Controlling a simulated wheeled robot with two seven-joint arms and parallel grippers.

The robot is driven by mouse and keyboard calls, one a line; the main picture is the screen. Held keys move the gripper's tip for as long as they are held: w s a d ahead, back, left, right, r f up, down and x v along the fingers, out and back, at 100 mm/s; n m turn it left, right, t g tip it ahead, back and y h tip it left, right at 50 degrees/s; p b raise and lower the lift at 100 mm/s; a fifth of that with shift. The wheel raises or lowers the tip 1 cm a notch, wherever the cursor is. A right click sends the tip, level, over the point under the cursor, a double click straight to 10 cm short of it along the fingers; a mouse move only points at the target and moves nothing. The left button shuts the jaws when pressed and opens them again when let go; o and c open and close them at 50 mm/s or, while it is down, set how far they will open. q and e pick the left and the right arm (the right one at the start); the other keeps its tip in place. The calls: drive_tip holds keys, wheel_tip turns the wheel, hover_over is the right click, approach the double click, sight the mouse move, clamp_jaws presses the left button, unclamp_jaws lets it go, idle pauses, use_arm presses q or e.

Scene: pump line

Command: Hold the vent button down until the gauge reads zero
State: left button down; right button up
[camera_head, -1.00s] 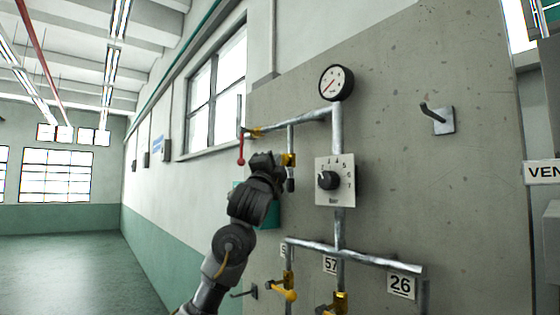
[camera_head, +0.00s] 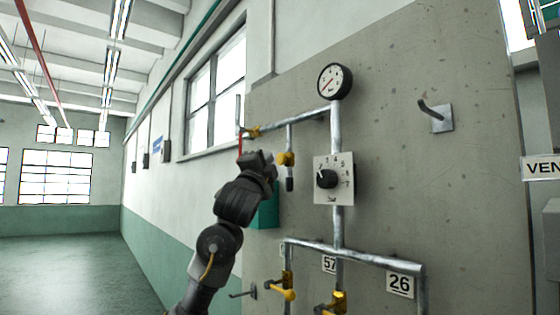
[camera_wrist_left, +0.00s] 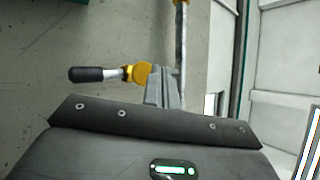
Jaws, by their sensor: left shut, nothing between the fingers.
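The round gauge (camera_head: 335,81) sits at the top of the pipework, white-faced with a red needle; its figures are too small to read. A sign reading "VEN" (camera_head: 541,168) is cut off at the right edge; I cannot make out a vent button. My left gripper (camera_head: 258,157) is shut and empty, just left of a yellow valve (camera_head: 286,159) with a black handle (camera_head: 289,184). In the left wrist view, the shut fingers (camera_wrist_left: 164,88) are near the yellow valve (camera_wrist_left: 137,73) and its black handle (camera_wrist_left: 86,75); contact is unclear. My right gripper is out of view.
A dial plate (camera_head: 334,179) with a black knob is right of the valve. A red lever (camera_head: 240,144) is partly hidden behind my gripper. A green box (camera_head: 267,211) is behind my wrist. A wall hook (camera_head: 436,115) sticks out right. Lower pipes carry yellow valves (camera_head: 284,292).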

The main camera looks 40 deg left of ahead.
use_arm(q)
drive_tip(key=shift+s+a, duration=0.2)
drive_tip(key=shift+s, duration=0.5)
drive_tip(key=shift+s+a, duration=0.25)
drive_tip(key=shift+s, duration=0.4)
drive_tip(key=shift+s+a, duration=0.2)
drive_tip(key=shift+s, duration=0.5)
